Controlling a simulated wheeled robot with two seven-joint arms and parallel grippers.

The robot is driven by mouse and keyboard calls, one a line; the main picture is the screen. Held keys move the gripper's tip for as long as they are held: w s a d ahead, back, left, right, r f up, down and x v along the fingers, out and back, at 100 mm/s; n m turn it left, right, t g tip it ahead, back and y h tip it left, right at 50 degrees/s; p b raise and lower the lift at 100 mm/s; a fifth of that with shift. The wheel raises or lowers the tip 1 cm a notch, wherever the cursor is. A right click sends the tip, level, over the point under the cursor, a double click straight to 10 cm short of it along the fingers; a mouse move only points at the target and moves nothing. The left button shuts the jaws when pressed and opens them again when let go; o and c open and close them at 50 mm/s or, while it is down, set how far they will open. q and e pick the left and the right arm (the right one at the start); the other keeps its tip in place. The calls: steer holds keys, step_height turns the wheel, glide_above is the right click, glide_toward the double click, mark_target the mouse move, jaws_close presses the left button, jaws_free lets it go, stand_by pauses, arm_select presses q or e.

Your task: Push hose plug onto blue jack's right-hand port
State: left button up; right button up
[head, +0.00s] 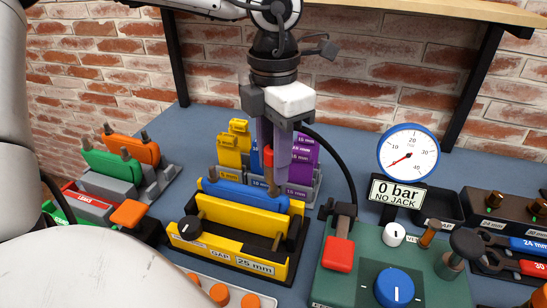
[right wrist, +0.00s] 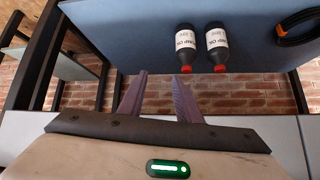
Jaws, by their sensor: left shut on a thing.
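The blue jack (head: 235,195) lies across the yellow gap gauge (head: 245,222), marked 25 mm. A copper-coloured port (head: 273,187) stands at the jack's right end. My left gripper (head: 270,155) points down above that port, its purple fingers shut on the red hose plug (head: 268,156). The plug looks in line with the port; I cannot tell whether they touch. The fingers hide part of the plug. The black hose (head: 346,165) arcs from the gripper down to the green pump. My right gripper (right wrist: 162,82) is open and empty in the right wrist view, away from the jack.
The green pump unit (head: 345,270) has a red lever, a blue knob and a gauge (head: 408,152); its sign (head: 397,192) reads 0 bar, NO JACK. Yellow and purple blocks (head: 302,160) stand behind the jack. Two bottles (right wrist: 217,45) show in the right wrist view.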

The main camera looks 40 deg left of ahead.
arm_select(q)
steer(key=shift+f, duration=0.1)
steer(key=shift+f+b, duration=1.1)
steer(key=shift+b, duration=0.15)
steer(key=o, duration=1.5)
steer(key=shift+o, duration=0.2)
steer(key=shift+r+p, duration=2.6)
steer(key=shift+r, duration=1.45)
steer(key=shift+f, duration=0.1)
